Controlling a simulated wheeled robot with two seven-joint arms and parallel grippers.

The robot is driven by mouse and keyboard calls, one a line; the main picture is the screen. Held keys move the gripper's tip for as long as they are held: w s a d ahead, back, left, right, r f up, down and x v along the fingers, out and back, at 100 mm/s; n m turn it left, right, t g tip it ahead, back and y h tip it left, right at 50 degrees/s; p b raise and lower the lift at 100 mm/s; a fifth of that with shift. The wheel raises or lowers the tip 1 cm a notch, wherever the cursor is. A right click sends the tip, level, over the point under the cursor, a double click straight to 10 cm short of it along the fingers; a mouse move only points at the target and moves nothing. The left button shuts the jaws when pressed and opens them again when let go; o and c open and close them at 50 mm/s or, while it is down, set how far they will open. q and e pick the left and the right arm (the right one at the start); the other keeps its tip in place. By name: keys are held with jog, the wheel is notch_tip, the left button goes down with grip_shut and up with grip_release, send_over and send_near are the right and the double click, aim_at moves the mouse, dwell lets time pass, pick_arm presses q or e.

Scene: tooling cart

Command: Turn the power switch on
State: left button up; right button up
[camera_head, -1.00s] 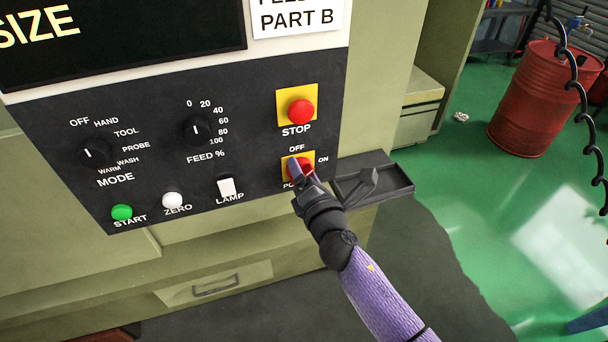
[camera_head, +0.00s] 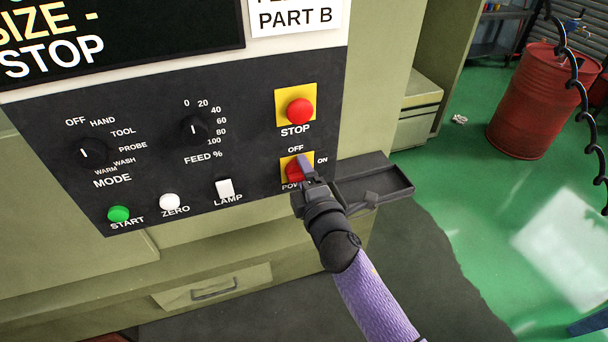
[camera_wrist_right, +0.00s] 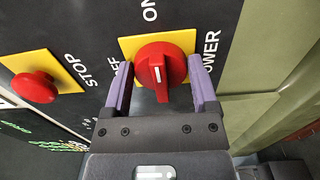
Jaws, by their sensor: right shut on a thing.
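The power switch (camera_head: 295,172) is a red rotary knob on a yellow plate, low on the right of the dark panel. OFF is printed above it and ON to its right; my gripper covers part of it in the head view. The knob (camera_wrist_right: 161,66) shows well in the right wrist view. Its raised handle with a white line runs up and down there, in line with the ON label. My right gripper (camera_wrist_right: 159,88) has its purple fingers on both sides of the knob and is shut on it. It also shows in the head view (camera_head: 303,172). My left gripper is out of view.
A red STOP button (camera_head: 299,111) sits just above the switch. A small dark tray (camera_head: 395,192) sticks out right of the panel. The LAMP switch (camera_head: 225,188) and green START button (camera_head: 119,214) are to the left. The screen (camera_head: 150,40) shows text.

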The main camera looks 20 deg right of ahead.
dwell(0.5)
jog(key=o, duration=1.1)
jog(key=shift+o, duration=0.2)
jog(key=shift+s, duration=0.1)
jog(key=s, duration=0.9)
jog(key=shift+s+d+b, duration=0.2)
jog(key=shift+s+b, duration=0.2)
jog(key=shift+b, duration=0.05)
